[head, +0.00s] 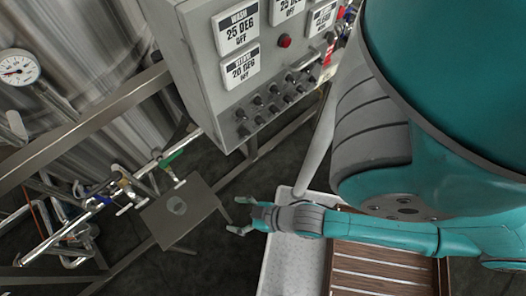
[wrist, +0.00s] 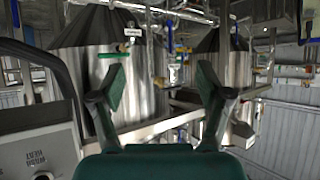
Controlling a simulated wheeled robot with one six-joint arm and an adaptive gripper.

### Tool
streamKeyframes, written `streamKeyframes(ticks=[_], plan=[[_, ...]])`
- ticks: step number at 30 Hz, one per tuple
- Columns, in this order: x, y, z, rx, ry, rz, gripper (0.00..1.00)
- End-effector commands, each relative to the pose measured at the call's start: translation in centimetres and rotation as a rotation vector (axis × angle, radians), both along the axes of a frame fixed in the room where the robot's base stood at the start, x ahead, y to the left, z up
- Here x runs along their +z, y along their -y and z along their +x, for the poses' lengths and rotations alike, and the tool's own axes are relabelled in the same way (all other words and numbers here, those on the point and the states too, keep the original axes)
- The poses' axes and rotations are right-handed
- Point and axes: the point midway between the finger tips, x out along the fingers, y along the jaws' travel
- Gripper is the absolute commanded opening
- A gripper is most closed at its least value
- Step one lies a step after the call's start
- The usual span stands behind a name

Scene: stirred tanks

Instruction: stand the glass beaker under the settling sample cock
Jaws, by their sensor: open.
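I cannot read which one is the settling sample cock. My gripper (head: 236,216) is open and empty, to the right of the shelf and apart from the beaker. Its open fingers also frame the wrist view (wrist: 161,90); I cannot make out the beaker there.
A grey control box (head: 213,100) with WASH labels and knobs hangs above the shelf. Steel tanks (head: 75,60) and slanting rails (head: 85,125) stand behind. A white tray (head: 289,262) and a slatted wooden rack (head: 380,268) lie below my arm. Dark floor shows between.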

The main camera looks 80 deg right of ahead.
Motion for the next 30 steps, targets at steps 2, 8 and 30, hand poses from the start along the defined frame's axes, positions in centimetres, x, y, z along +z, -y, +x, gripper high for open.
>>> streamKeyframes(ticks=[2, 8, 30], plan=[[2.7, -0.1, -2.3, 0.005, 0.051, -0.003, 0.77], [9.8, -0.2, -5.9, 0.013, 0.189, -0.009, 0.77], [11.4, 0.2, -7.0, -0.018, 0.306, -0.024, 0.81]])
